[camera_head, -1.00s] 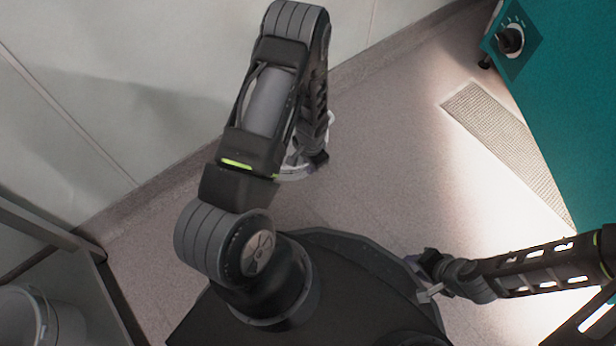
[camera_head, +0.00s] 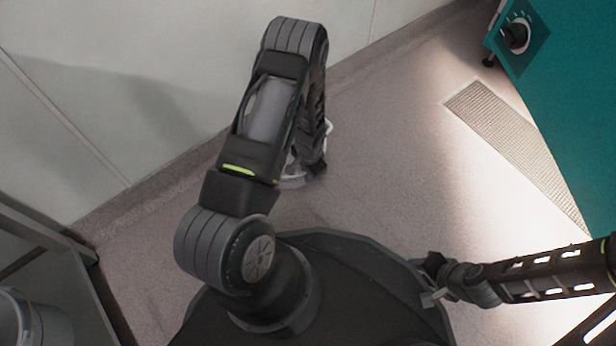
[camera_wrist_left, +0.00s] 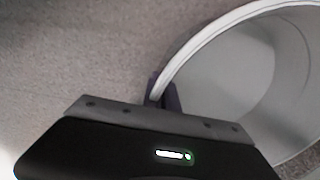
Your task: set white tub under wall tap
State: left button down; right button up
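The white tub (camera_wrist_left: 245,75) fills the right of the left wrist view, its open mouth facing the camera. Its rim passes between the fingers of my left gripper (camera_wrist_left: 165,93), which look closed on it. In the head view only pale curved bits of the tub (camera_head: 292,183) show past my left arm. My left gripper (camera_head: 312,165) is there low behind the forearm, mostly hidden. My right gripper (camera_head: 432,280) is at the right beside my base, small and partly hidden; its finger gap is unclear. No wall tap is in view.
A teal cabinet (camera_head: 575,110) with a black knob stands at the right. A floor grate (camera_head: 510,135) lies beside it. A pale wall (camera_head: 120,90) runs along the upper left. A grey shelf (camera_head: 40,225) with a pale bucket (camera_head: 30,320) is at lower left. The middle floor is clear.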

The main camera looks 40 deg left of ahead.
pick_arm(q)
jog(key=shift+r, duration=0.1)
jog(key=c, duration=1.7)
grip_release()
jog(key=r+p, duration=0.3)
jog(key=r, duration=0.3)
jog(key=r+p, duration=0.2)
jog(key=r, duration=0.4)
jog(key=shift+s+d+p, duration=0.1)
jog(key=shift+d+p, duration=0.1)
jog(key=shift+p, duration=0.2)
